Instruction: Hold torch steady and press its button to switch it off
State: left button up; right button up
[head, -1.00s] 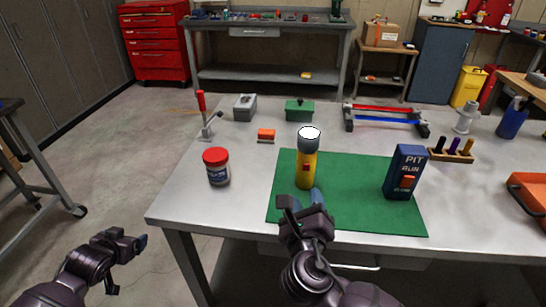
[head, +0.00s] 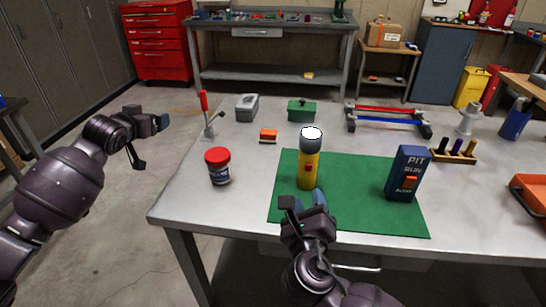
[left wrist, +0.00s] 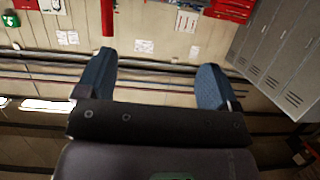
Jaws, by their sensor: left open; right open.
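The torch (head: 308,168) stands upright on the green mat (head: 350,215), with a yellow body and a grey head on top. Its lens end is bright white. A small red button (head: 308,168) is on the side facing me. My right gripper (head: 306,200) is open in front of the torch's base, at the mat's near edge; I cannot tell whether it touches the torch. My left gripper (head: 152,138) is open and empty, off the table's left side. In the left wrist view its two fingers (left wrist: 153,85) are spread with nothing between them.
A blue PIT RUN box (head: 408,165) stands on the mat's right side. A red-lidded jar (head: 217,170) stands left of the mat. Behind are a red-handled clamp (head: 205,115), an orange block (head: 268,135) and a green box (head: 301,111). The table's front left is clear.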

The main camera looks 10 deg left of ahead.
aim_at(302, 144)
pick_arm(q)
jog(key=s+d+m+h, duration=0.1)
jog(key=d+h, duration=0.1)
jog(key=d, duration=0.5)
jog(key=s+d+f+m+h, duration=0.1)
jog(key=d+m+h, duration=0.1)
jog(key=d, duration=0.4)
jog(key=d+f+m+h, duration=0.1)
jog(key=d+m+h, duration=0.1)
jog(key=d, duration=0.5)
jog(key=shift+s+d+h, duration=0.3)
jog(key=shift+s+h, duration=0.1)
jog(key=s+d+m+g+h, duration=0.1)
jog(key=s+d+m+h, duration=0.15)
jog(key=d, duration=0.55)
jog(key=s+d+m+h, duration=0.1)
jog(key=s+d+h, duration=0.25)
jog(key=d, duration=0.35)
jog(key=x, duration=1)
jog(key=shift+s+d+r, duration=0.2)
jog(key=shift+d+r, duration=0.05)
jog(key=shift+d, duration=0.05)
jog(key=shift+c, duration=0.3)
jog(key=c, duration=1.1)
pick_arm(e)
jog(key=shift+c, duration=0.3)
grip_shut()
